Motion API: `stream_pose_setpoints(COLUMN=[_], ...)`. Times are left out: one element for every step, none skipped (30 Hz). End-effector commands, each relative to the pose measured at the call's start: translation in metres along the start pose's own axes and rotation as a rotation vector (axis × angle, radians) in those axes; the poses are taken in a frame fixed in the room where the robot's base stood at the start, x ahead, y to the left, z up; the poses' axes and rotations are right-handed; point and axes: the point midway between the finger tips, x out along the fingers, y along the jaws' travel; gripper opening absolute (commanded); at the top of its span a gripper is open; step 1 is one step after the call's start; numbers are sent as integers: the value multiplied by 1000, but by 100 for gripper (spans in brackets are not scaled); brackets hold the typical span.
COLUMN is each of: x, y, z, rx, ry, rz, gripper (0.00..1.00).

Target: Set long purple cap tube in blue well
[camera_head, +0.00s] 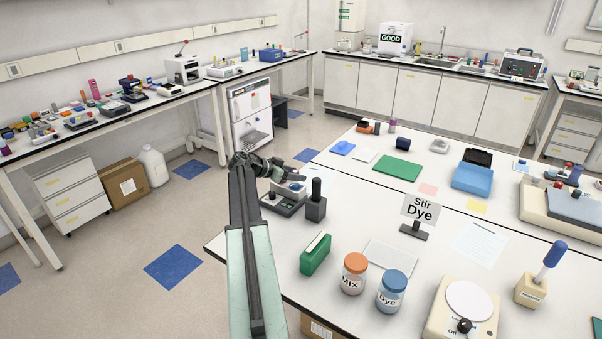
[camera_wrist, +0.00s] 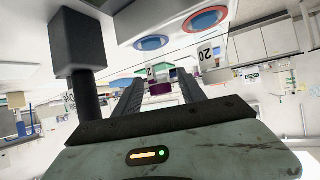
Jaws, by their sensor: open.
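My gripper (camera_wrist: 159,78) is open in the wrist view, which shows the scene upside down. A tube with a purple cap (camera_wrist: 160,88) and a clear body is between its two dark fingers, and a gap shows beside the cap. The tube's body lines up with the blue-ringed well (camera_wrist: 152,43); I cannot tell whether its far end sits in it. In the head view my gripper is small, over the dark-and-grey device (camera_head: 283,203) at the table's left edge.
A dark post (camera_head: 316,203) stands right beside the device; it also looms at left in the wrist view (camera_wrist: 82,45). A green box (camera_head: 315,254), a Mix jar (camera_head: 353,273) and a Dye jar (camera_head: 391,291) stand nearer. The table's centre has free room.

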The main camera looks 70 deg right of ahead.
Motion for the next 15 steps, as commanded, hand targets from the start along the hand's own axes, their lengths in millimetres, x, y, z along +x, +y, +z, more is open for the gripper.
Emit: stream_pose_setpoints(x=[-19, -27, -37, -44, -51, -60, -66, -71, -76, -80, -83, -86, -88, -89, -89], y=[1, 1, 1, 1, 1, 1, 1, 1, 1, 1, 1, 0, 0, 0, 0], z=[-6, -6, -6, -6, -6, -5, -5, -5, -4, -4, -3, -3, -2, -2, -1], rx=[-2, -2, -2, -2, -2, -1, -1, -1, -1, -1, -1, -1, -1, -1, 0], ry=[0, 0, 0, 0, 0, -1, 0, 0, 0, 0, 0, 0, 0, 0, 0], rz=[-2, -2, -3, -2, -2, -2, -2, -2, -1, 0, 0, 0, 0, 0, 1], gripper=[48, 48, 48, 48, 48, 48, 48, 48, 48, 48, 48, 48, 48, 48, 48])
